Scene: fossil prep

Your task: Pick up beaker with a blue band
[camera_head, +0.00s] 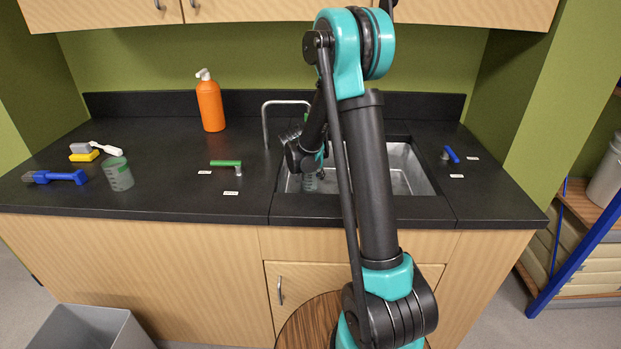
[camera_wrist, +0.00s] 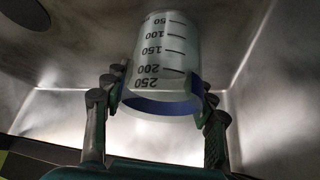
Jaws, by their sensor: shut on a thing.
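The beaker with a blue band (camera_wrist: 160,60) is in the wrist view, a clear graduated vessel with the blue band near its rim. My gripper (camera_wrist: 160,100) is shut on it, with a finger on each side near the banded end. In the head view the beaker (camera_head: 311,182) shows only in small part, inside the sink, below my gripper (camera_head: 312,168). My arm hides much of that area. I cannot tell whether the beaker touches the sink floor.
The metal sink (camera_head: 405,170) has walls close around the beaker. A faucet (camera_head: 266,118) stands behind at left. A beaker with a green band (camera_head: 118,176), an orange bottle (camera_head: 210,104), brushes (camera_head: 58,177) and a green-handled tap (camera_head: 226,163) are on the left counter. A blue-handled tap (camera_head: 451,154) is at right.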

